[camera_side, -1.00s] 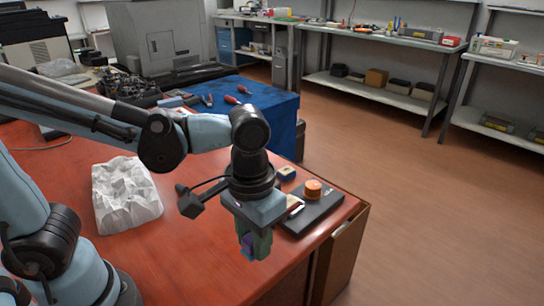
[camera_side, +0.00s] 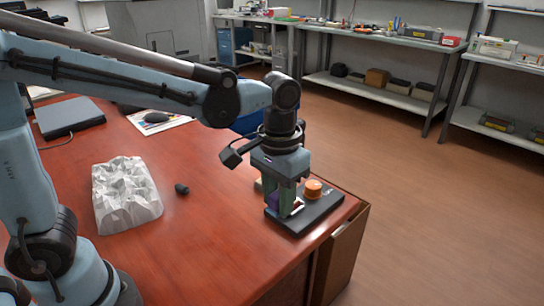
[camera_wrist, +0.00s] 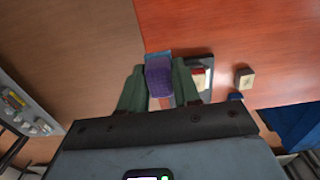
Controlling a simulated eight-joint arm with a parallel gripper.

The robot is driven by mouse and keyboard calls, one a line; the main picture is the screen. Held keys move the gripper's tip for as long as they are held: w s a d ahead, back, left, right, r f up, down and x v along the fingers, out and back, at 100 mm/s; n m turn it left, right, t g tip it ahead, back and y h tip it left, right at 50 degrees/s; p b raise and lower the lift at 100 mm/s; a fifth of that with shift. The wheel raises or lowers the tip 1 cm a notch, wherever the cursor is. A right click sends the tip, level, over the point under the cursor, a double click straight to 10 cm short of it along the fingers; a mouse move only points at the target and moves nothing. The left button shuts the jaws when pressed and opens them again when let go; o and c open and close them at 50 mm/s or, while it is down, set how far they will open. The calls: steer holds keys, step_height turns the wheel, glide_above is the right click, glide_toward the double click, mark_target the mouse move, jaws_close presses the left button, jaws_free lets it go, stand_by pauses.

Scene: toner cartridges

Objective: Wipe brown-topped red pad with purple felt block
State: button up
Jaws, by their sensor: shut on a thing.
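My gripper (camera_side: 286,207) has green fingers and is shut on the purple felt block (camera_wrist: 158,75), which also shows low between the fingers in the side view (camera_side: 275,199). The block is over or at the near left part of a dark tray (camera_side: 312,220); I cannot tell if it touches anything. In the wrist view, a small pad (camera_wrist: 199,79) with a pale brownish top and red on it lies on the tray, just right of the block and partly behind the right finger. In the side view my gripper mostly hides this pad.
An orange round piece (camera_side: 313,189) stands on the tray, right of my gripper. A beige-topped block (camera_wrist: 244,79) and a blue piece (camera_wrist: 235,97) lie off the tray. A crumpled white mass (camera_side: 126,194) and a small black object (camera_side: 182,189) are left. The table edge is close.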

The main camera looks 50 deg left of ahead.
steer(key=w+a, duration=0.6)
steer(key=w, duration=0.2)
steer(key=shift+s+a+f, duration=0.1)
steer(key=shift+f, duration=3.55)
steer(key=shift+w+f, duration=0.2)
steer(key=shift+c, duration=0.3)
steer(key=shift+w+f, duration=0.15)
steer(key=shift+w, duration=1.65)
steer(key=s, duration=0.4)
steer(key=shift+r, duration=4.15)
